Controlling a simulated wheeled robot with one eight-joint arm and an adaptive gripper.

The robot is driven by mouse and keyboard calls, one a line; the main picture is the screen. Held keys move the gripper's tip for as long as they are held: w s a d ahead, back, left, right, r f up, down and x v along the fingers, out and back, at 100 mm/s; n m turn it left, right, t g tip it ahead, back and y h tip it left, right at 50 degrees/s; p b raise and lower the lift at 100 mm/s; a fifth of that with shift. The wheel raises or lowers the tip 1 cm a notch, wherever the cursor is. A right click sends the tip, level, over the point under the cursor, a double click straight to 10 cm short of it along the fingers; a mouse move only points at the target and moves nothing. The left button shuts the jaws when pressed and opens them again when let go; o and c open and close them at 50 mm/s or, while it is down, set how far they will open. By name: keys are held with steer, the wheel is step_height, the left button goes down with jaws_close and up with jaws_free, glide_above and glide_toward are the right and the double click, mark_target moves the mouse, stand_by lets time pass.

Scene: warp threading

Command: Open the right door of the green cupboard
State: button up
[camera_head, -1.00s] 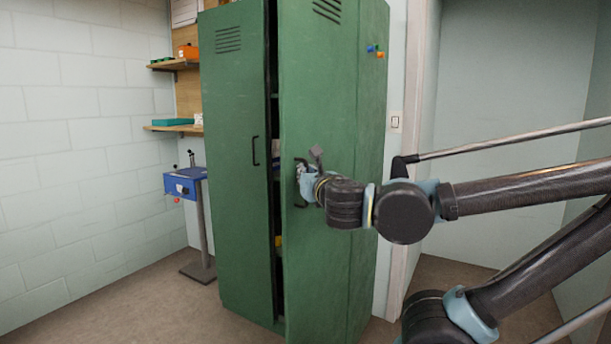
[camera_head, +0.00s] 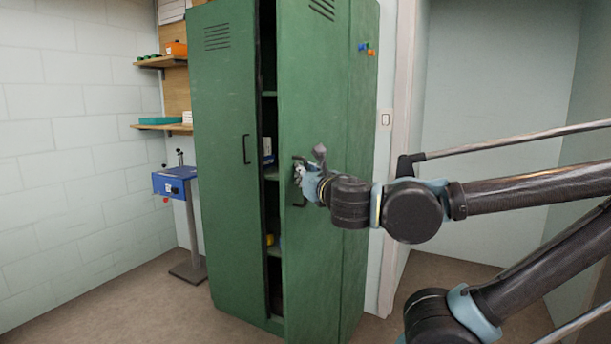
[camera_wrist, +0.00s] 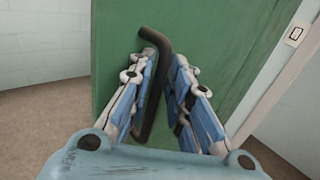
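The green cupboard (camera_head: 225,90) stands against the back wall. Its right door (camera_head: 305,110) is partly open, swung out toward me, and a dark gap with shelves shows between the doors. The left door is closed. The right door's dark bar handle (camera_head: 300,205) is partly hidden by my gripper (camera_head: 301,174). In the wrist view the handle (camera_wrist: 157,40) runs between the two fingers of my gripper (camera_wrist: 166,62), with the fingertips close on either side of the bar.
A blue box on a stand (camera_head: 175,182) is left of the cupboard, under wall shelves (camera_head: 160,127). A white door frame (camera_head: 398,180) and a light switch (camera_head: 385,119) are close on the right. The floor before the cupboard is clear.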

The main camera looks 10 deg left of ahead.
steer(key=shift+s, duration=0.15)
steer(key=v, duration=1.1)
steer(key=shift+s, duration=0.2)
stand_by(1.0)
steer(key=shift+d, duration=0.15)
steer(key=shift+f, duration=0.1)
